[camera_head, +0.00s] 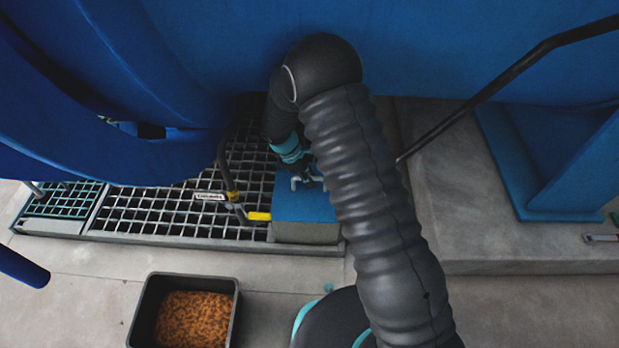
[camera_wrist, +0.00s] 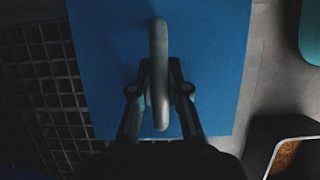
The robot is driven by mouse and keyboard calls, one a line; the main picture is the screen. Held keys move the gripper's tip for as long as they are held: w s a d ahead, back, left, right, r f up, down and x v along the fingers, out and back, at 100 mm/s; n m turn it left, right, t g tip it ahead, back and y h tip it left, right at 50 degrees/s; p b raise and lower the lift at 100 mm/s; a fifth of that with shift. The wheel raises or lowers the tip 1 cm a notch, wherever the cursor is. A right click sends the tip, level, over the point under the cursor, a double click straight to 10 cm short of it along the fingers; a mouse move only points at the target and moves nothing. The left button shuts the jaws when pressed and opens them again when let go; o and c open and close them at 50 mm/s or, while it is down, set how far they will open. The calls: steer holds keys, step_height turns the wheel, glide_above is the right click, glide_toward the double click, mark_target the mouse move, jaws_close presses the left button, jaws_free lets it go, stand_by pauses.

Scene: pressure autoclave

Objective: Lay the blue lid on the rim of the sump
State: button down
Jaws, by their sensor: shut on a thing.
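The blue lid (camera_head: 305,207) is a flat square plate with a grey bar handle on top. In the head view it is over the grey sump (camera_head: 308,233) at the right end of the floor grating; whether it touches the rim all round cannot be told. My gripper (camera_head: 308,180) is shut on the lid's handle, partly hidden behind my arm. In the wrist view the lid (camera_wrist: 105,40) fills the middle, and my gripper (camera_wrist: 160,95) has its fingers on both sides of the upright-looking handle (camera_wrist: 159,50). The sump's opening is hidden beneath the lid.
A grating (camera_head: 150,215) lies left of the sump, with a yellow-handled valve (camera_head: 258,216) close to the lid's left edge. A black bin (camera_head: 141,315) of brown granules stands in front. A blue vessel (camera_head: 440,50) overhangs behind, and a concrete plinth (camera_head: 470,220) rises at right.

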steer(key=shift+f, duration=0.45)
steer(key=c, duration=1.2)
jaws_free()
steer(key=shift+o, duration=0.6)
steer(key=shift+f, duration=0.1)
steer(key=v, duration=0.7)
steer(key=shift+a+r, duration=0.1)
steer(key=shift+r, duration=0.25)
